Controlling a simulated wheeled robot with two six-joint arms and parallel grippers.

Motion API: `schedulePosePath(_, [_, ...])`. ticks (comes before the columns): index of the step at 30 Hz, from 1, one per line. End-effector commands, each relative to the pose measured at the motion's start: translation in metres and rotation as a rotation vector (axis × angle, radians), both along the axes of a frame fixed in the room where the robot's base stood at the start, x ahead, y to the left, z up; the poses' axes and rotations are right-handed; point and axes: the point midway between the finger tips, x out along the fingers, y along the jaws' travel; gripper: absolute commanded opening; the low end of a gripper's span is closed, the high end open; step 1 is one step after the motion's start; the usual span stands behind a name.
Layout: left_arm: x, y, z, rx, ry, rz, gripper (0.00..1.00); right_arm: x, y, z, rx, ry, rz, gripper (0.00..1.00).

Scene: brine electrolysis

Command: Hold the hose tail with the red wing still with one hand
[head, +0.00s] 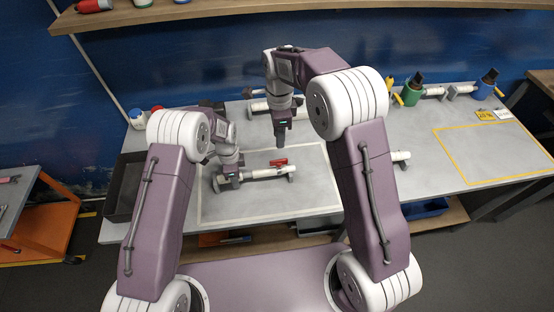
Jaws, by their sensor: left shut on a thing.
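The white hose tail (260,174) with the red wing (278,162) lies level over the pale outlined area at the middle of the bench. The red wing stands on its upper side near its right part. My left gripper (227,186) is at the left end of this white piece and is shut on it; the jaws hide part of that end. My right gripper (280,146) points down above and behind the red wing, apart from it. Its fingertips are too small and dark to show whether they are open.
A black tray (122,188) stands at the bench's left end. Green (411,92) and blue (485,86) fittings with white pipes stand at the back right. A yellow-outlined area (490,152) at right is empty. A shelf (300,12) runs above. My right arm hides part of the bench.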

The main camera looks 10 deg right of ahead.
Motion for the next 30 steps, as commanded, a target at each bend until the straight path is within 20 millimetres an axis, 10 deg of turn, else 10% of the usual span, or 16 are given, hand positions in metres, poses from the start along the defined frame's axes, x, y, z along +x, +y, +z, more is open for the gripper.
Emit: schedulePosePath(30, [0.0,0.0,0.0,0.0,0.0,0.0,0.0,0.0,0.0,-0.119,0.002,-0.002,0.002,0.31])
